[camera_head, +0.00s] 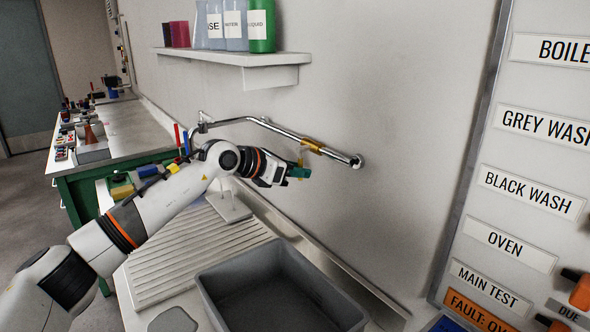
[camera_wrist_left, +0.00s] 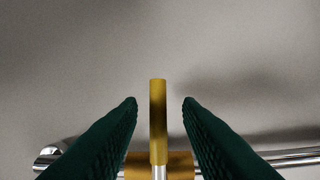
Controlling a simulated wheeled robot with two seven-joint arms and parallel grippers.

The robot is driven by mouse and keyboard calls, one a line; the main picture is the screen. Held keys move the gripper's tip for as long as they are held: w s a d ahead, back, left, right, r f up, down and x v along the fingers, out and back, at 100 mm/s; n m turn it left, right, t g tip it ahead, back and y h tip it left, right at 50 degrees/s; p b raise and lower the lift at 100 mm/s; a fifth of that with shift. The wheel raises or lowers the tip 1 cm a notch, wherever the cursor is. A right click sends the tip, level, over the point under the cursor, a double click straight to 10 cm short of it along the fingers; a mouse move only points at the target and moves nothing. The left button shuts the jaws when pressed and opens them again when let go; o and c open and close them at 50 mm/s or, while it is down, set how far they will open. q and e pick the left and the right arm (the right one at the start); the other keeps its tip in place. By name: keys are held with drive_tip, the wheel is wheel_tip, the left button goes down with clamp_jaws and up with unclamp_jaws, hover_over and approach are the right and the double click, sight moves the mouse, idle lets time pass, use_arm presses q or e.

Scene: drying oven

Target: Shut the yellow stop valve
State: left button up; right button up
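The yellow stop valve (camera_head: 313,146) sits on a chrome pipe along the wall. In the left wrist view its flat yellow handle (camera_wrist_left: 158,125) stands crosswise to the pipe, above the yellow valve body (camera_wrist_left: 180,161). My left gripper (camera_head: 300,172) is at the valve, with its dark green fingers pointing toward the wall. In the left wrist view the fingers (camera_wrist_left: 160,103) are apart, one on each side of the handle, with a visible gap on both sides. In the head view the gripper partly hides the handle. My right gripper is not in view.
A grey basin (camera_head: 215,294) and a ribbed draining board (camera_head: 180,268) lie below the pipe. A shelf (camera_head: 240,58) with bottles is above, at upper left. A labelled board (camera_head: 520,85) stands at right. The wall right of the valve is clear.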

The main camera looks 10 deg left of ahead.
use_arm(q)
drive_tip(key=b+v, duration=0.2)
drive_tip(key=v, duration=1)
drive_tip(key=shift+f, duration=0.1)
